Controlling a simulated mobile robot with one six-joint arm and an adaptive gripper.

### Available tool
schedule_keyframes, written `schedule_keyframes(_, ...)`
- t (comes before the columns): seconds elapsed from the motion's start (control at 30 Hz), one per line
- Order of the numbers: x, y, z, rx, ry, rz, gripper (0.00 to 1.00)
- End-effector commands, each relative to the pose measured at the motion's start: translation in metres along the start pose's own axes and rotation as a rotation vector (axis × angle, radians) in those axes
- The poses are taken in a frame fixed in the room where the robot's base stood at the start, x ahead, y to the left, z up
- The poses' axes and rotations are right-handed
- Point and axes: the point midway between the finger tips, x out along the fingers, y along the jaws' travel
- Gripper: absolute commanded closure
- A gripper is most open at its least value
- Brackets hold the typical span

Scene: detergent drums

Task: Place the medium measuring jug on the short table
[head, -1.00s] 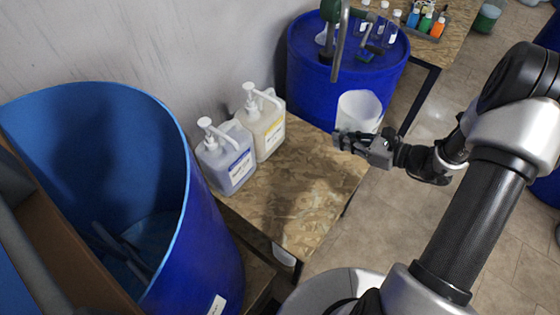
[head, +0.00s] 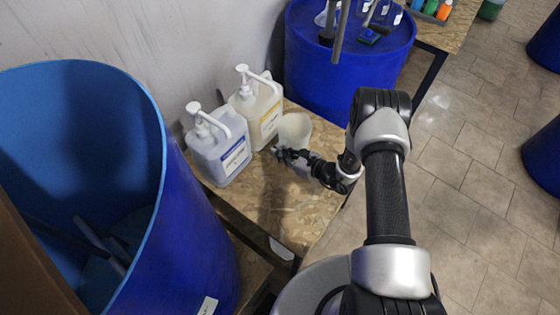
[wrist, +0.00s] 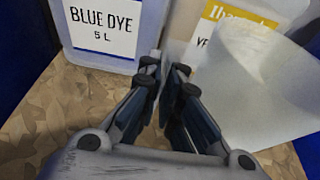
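The measuring jug (head: 295,128) is pale and translucent with an open top. It is in my gripper (head: 283,155), over the right part of the short wooden table (head: 285,205) in the head view. In the wrist view the jug (wrist: 265,85) fills the right side and is tilted in the picture. My gripper's fingers (wrist: 165,68) are nearly together there, with a thin translucent part of the jug at their tips. The exact grip is partly hidden. I cannot tell whether the jug's base touches the table.
A blue-labelled dye jug (head: 220,150) and a yellow-labelled pump bottle (head: 258,108) stand close by on the table's wall side. A large open blue drum (head: 185,215) is at left, another blue drum (head: 350,65) behind. The table's front part is bare.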

Motion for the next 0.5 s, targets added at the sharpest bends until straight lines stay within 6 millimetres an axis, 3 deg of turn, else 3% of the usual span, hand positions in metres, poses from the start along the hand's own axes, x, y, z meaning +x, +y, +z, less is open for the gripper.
schedule_keyframes(0.33, 0.012, 0.000, -0.038, 0.000, -0.001, 0.000, 1.00)
schedule_keyframes(0.5, 0.013, -0.001, -0.040, -0.002, -0.002, 0.000, 1.00)
